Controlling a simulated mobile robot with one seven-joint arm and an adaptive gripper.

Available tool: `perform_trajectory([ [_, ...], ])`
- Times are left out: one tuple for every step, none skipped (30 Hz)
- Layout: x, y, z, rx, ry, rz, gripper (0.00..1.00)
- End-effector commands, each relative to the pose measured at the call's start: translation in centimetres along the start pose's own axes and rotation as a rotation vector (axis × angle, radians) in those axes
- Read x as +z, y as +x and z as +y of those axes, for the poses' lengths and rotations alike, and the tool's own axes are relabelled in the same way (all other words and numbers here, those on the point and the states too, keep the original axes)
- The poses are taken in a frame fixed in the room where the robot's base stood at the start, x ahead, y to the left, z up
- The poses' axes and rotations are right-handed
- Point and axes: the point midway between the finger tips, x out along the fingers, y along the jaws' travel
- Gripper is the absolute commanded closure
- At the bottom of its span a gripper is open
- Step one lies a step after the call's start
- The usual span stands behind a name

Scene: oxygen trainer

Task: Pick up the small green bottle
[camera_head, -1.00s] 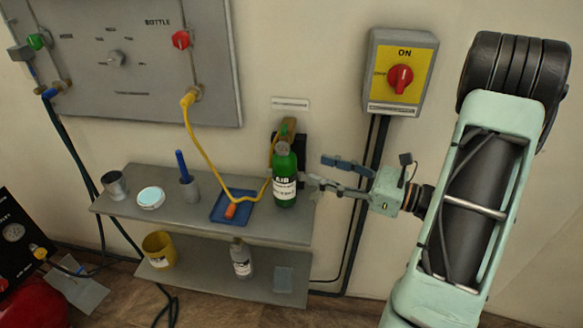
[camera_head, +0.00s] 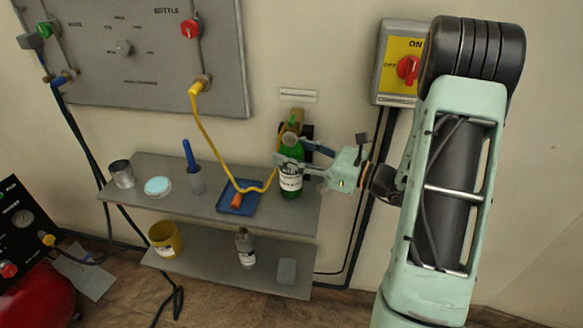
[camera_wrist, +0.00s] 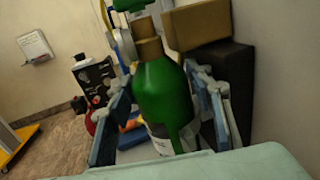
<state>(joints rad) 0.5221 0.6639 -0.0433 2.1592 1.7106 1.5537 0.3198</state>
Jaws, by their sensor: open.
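The small green bottle (camera_head: 291,172) stands upright on the right end of the upper shelf (camera_head: 150,207), with a white label on its front. My gripper (camera_head: 291,154) is at the bottle from the right, at the height of its upper body. In the wrist view the bottle (camera_wrist: 162,98) lies between the two open fingers (camera_wrist: 165,112), one on each side. I cannot tell whether either finger touches it. The bottle's lower part is hidden by the gripper in the wrist view.
A blue tray (camera_head: 223,208) with an orange-ended yellow hose (camera_head: 213,150) is just left of the bottle. A brown block (camera_wrist: 197,24) and a dark block (camera_wrist: 226,70) stand close behind it by the wall. A cup (camera_head: 121,174) and a blue-handled tool (camera_head: 189,155) are further left.

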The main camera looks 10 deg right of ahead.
Motion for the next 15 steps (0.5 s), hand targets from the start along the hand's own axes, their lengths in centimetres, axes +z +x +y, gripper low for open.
perform_trajectory([
  [-0.01,-0.02,-0.01,0.0,0.0,0.0,0.52],
  [-0.01,-0.03,-0.02,0.0,0.0,0.0,0.52],
  [-0.01,-0.04,-0.02,0.0,0.0,0.0,0.52],
  [-0.01,-0.04,-0.02,0.0,0.0,0.0,0.56],
  [-0.01,-0.05,-0.01,0.0,0.0,0.0,0.59],
  [-0.01,-0.05,-0.02,0.0,0.0,0.0,0.63],
  [-0.01,-0.05,-0.02,0.0,0.0,0.0,0.67],
  [-0.01,-0.06,-0.02,0.0,0.0,0.0,0.7],
  [-0.01,-0.06,-0.01,0.0,0.0,0.0,0.74],
  [-0.01,-0.06,-0.01,0.0,0.0,0.0,0.78],
  [-0.01,-0.07,-0.01,0.0,0.0,0.0,0.81],
  [-0.01,-0.07,-0.02,0.0,0.0,0.001,0.85],
  [-0.01,-0.07,-0.01,0.0,0.0,0.001,0.89],
  [-0.01,-0.07,-0.01,0.0,0.0,0.001,0.92],
  [-0.02,-0.08,-0.01,0.0,0.0,0.001,0.96],
])
